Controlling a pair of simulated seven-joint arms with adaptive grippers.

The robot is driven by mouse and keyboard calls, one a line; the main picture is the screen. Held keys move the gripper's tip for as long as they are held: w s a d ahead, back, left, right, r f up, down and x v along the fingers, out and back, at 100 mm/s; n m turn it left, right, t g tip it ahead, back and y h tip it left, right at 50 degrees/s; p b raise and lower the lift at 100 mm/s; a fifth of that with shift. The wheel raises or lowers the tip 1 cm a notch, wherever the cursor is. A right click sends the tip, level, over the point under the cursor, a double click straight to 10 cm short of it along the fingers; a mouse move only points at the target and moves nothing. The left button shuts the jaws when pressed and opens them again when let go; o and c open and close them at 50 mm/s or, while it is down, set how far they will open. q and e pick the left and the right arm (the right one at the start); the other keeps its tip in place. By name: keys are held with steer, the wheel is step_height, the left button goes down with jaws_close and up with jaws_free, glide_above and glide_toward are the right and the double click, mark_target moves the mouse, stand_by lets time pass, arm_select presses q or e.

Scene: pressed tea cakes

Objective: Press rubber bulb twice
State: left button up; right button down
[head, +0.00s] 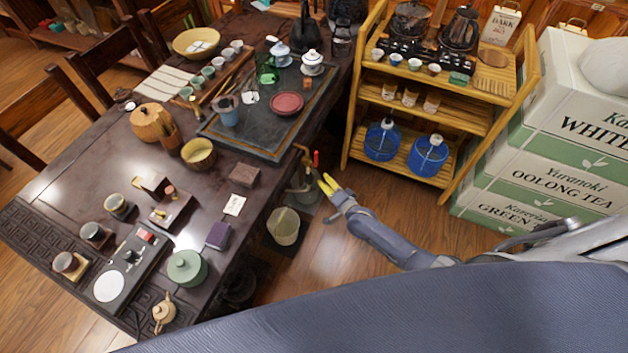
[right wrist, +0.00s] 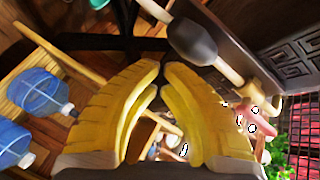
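A dark grey rubber bulb (right wrist: 192,42) sits in line on a pale hose in the right wrist view, at the upper middle beside the dark table edge. I cannot make it out clearly in the head view. My right gripper (head: 325,182) has yellow fingers and hangs beside the table's right edge. In the right wrist view its fingertips (right wrist: 162,68) are a small gap apart, with nothing between them. The bulb appears just beyond and right of the fingertips, apart from them. My left gripper is out of view.
A dark tea table (head: 80,170) with teaware fills the left. A pale bucket (head: 284,227) stands on the floor near its right edge. A bamboo shelf (head: 452,182) holds blue water jugs (head: 382,140). Stacked tea boxes (head: 510,175) stand right. A brass fitting (right wrist: 258,88) is near the bulb.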

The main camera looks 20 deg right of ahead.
steer(key=shift+w+a, duration=0.75)
steer(key=shift+a, duration=0.2)
stand_by(1.8)
steer(key=shift+s+d, duration=0.15)
stand_by(0.4)
steer(key=shift+s+d, duration=0.6)
steer(key=shift+d, duration=0.15)
steer(key=shift+s+d, duration=0.1)
steer(key=shift+d, duration=0.05)
steer(key=s+d, duration=0.3)
steer(key=shift+d, duration=0.3)
stand_by(0.8)
